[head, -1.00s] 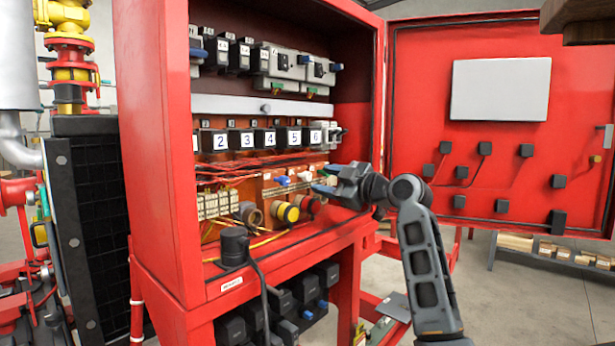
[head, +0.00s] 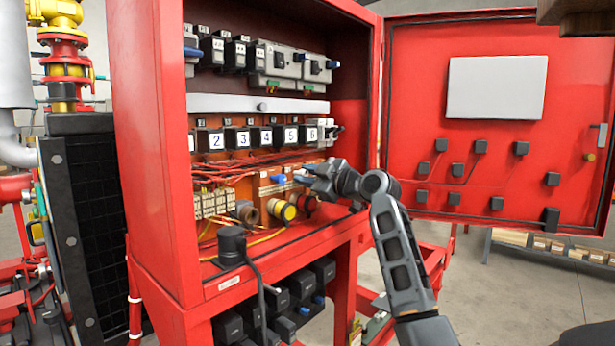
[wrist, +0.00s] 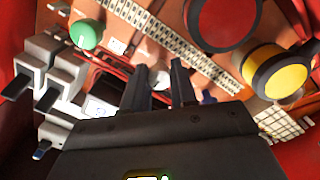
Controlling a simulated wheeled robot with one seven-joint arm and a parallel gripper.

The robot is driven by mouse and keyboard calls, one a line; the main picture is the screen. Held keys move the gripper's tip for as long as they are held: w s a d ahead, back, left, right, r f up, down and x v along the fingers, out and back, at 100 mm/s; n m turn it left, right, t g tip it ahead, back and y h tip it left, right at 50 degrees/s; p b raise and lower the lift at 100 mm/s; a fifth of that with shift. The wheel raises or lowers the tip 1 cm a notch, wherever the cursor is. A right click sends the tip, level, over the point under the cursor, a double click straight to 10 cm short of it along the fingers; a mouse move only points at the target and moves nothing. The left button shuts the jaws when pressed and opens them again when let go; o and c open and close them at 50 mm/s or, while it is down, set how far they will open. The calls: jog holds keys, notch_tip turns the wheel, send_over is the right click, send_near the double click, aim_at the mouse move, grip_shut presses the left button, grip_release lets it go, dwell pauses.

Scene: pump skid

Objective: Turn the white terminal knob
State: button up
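The red cabinet (head: 153,150) stands open, with coloured knobs low inside. A small pale round thing, seemingly the white terminal knob (wrist: 160,57), shows just beyond and between my fingertips in the wrist view. My gripper (head: 305,176) reaches into the cabinet's lower right and hides much of the area there in the head view. In the wrist view my gripper (wrist: 160,72) is open, with a gap between its two fingers. I cannot tell if they touch the knob. A blue knob (head: 278,179) is to the left of my gripper in the head view.
A green knob (wrist: 86,34) and large red (wrist: 225,22) and yellow (wrist: 276,75) round parts surround the fingers. Numbered black blocks (head: 261,137) run above. The red door (head: 430,110) is swung open to the right.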

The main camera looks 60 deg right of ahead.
grip_shut()
jog(key=shift+m, duration=0.4)
jog(key=m, duration=0.3)
jog(key=shift+m, duration=0.3)
jog(key=m+p, duration=0.1)
jog(key=m, duration=0.2)
jog(key=shift+r+m+p, duration=0.1)
jog(key=shift+m+p, duration=0.2)
jog(key=shift+p, duration=0.05)
jog(key=m+p, duration=0.1)
jog(key=m, duration=0.1)
jog(key=m+p, duration=0.1)
jog(key=m, duration=0.2)
jog(key=shift+g+y+p, duration=0.3)
jog(key=shift+y+p, duration=0.05)
jog(key=shift+y, duration=0.05)
jog(key=shift+m+p, duration=1.2)
jog(key=shift+m, duration=1)
